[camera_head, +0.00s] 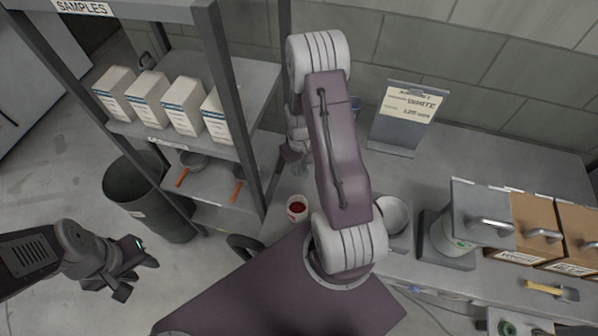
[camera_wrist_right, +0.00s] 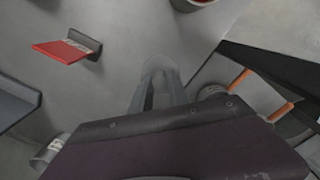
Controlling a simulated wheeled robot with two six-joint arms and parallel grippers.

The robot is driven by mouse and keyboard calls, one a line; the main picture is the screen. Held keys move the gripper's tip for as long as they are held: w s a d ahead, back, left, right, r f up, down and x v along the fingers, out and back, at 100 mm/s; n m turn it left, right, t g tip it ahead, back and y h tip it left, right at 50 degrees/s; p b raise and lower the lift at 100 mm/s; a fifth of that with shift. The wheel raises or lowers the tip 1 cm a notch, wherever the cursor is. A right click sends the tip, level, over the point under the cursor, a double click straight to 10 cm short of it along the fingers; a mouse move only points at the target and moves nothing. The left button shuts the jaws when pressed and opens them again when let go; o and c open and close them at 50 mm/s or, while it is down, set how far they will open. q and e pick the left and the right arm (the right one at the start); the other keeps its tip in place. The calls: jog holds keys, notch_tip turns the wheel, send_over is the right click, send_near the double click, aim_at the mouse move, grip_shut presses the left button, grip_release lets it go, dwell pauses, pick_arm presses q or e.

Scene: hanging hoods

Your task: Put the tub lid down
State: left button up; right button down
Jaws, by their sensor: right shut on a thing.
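My right gripper (camera_wrist_right: 160,82) is shut, with its fingers pointing up the right wrist view. A pale grey rounded piece (camera_wrist_right: 160,65) shows at its fingertips. It looks like the tub lid, but it blends into the grey surface, and I cannot tell whether it touches that surface. In the head view the right gripper (camera_head: 302,163) is mostly hidden behind my purple arm link, and no lid can be made out. A small white tub (camera_head: 297,207) with red contents stands uncovered on the counter. My left gripper (camera_head: 139,277) is open and empty, low over the floor at left.
A shelf rack (camera_head: 233,110) with white boxes (camera_head: 148,88) and orange-handled pans stands left of the tub.

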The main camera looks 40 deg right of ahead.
notch_tip(320, 180, down, 4)
jog(key=shift+r, duration=0.25)
jog(key=shift+w+f, duration=0.15)
jog(key=shift+f, duration=0.2)
jog(key=shift+f, duration=0.2)
jog(key=c, duration=1.3)
grip_release()
jog(key=shift+r, duration=0.15)
